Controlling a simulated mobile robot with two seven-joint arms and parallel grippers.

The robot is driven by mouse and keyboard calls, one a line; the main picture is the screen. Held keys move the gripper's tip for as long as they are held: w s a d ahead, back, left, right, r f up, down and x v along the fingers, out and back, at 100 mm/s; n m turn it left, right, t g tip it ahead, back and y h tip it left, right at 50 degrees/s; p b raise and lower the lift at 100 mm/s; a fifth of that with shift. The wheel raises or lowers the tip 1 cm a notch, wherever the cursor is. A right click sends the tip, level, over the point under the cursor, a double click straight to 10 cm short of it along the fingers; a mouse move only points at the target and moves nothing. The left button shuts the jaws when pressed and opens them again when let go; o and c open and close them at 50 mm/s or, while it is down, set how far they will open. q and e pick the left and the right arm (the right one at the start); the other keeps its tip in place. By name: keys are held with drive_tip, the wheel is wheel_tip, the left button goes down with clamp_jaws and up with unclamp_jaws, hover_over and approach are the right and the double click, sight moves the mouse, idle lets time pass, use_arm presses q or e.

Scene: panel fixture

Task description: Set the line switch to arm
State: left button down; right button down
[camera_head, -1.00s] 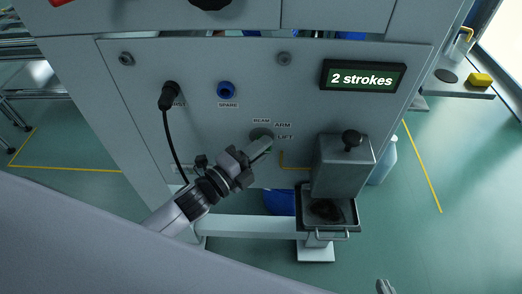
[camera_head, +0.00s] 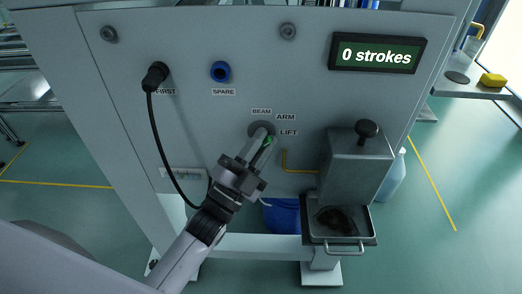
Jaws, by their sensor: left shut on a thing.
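The line switch (camera_head: 259,128) is a round dark knob on the grey panel (camera_head: 215,135). The labels BEAM, ARM and LIFT stand above it and to its right. My left gripper (camera_head: 262,148) reaches up from the lower left and is shut on the switch's handle. My right gripper is not in view.
A display (camera_head: 377,54) reads "0 strokes". A black plug (camera_head: 155,76) with a hanging cable sits at FIRST; a blue socket (camera_head: 221,71) marks SPARE. A metal box with a black knob (camera_head: 366,129) stands right of the switch, above a tray (camera_head: 345,243).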

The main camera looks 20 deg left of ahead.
use_arm(q)
drive_tip(key=shift+n, duration=0.3)
drive_tip(key=c, duration=1.2)
unclamp_jaws()
drive_tip(key=shift+o, duration=0.2)
drive_tip(key=v, duration=0.7)
drive_tip(key=shift+b, duration=0.4)
drive_tip(key=shift+f, duration=0.1)
